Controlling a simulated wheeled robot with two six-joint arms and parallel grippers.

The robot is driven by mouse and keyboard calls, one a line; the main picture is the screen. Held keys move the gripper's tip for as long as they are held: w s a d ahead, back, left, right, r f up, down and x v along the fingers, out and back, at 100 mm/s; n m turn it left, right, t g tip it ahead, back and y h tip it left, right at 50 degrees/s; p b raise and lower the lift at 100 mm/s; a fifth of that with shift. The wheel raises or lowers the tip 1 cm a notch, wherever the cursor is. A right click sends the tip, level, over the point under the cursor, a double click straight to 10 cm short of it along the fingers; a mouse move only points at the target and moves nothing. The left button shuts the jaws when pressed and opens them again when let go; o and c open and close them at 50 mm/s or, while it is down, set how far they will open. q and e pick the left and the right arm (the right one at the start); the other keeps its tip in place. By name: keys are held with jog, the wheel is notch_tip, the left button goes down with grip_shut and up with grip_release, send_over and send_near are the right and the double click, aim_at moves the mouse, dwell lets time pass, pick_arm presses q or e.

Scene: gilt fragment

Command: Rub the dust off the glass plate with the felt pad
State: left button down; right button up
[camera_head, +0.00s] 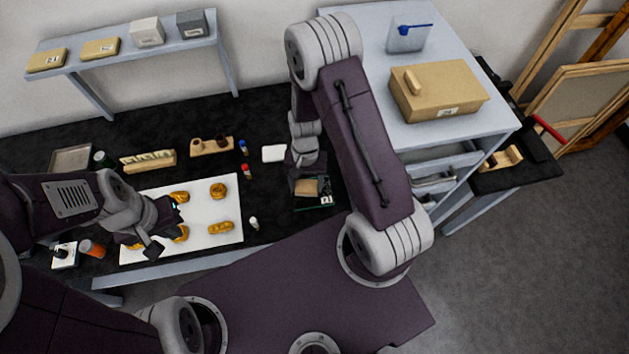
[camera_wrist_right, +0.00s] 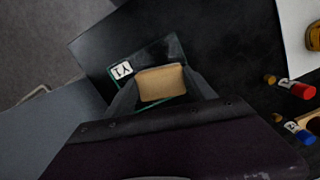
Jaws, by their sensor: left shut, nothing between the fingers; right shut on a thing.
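The glass plate (camera_head: 324,202) is a dark, see-through square with a white label on the black bench top. It also shows in the right wrist view (camera_wrist_right: 168,47), with its label at its left corner. The felt pad (camera_wrist_right: 161,83) is a tan block between the fingers of my right gripper (camera_wrist_right: 160,92). The pad shows over the plate in the head view (camera_head: 308,187); I cannot tell whether it touches the glass. My right gripper (camera_head: 305,178) is shut on the pad. My left gripper (camera_head: 162,232) is shut and empty over the white board. Any dust is too small to tell.
The white board (camera_head: 208,210) holds several gilt pieces. Small blue and red capped bottles (camera_head: 246,172) and a white block (camera_head: 273,153) stand left of the plate. A grey cabinet (camera_head: 470,110) with a cardboard box (camera_head: 436,98) stands to the right.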

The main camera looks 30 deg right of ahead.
jog(key=shift+a, duration=0.25)
jog(key=shift+f, duration=0.1)
jog(key=shift+s+d, duration=0.3)
jog(key=shift+d, duration=0.75)
jog(key=shift+s+d, duration=0.25)
jog(key=shift+d, duration=0.75)
jog(key=shift+a+r, duration=0.1)
jog(key=shift+r, duration=0.2)
notch_tip(320, 180, up, 6)
jog(key=p, duration=0.5)
jog(key=shift+f, duration=0.2)
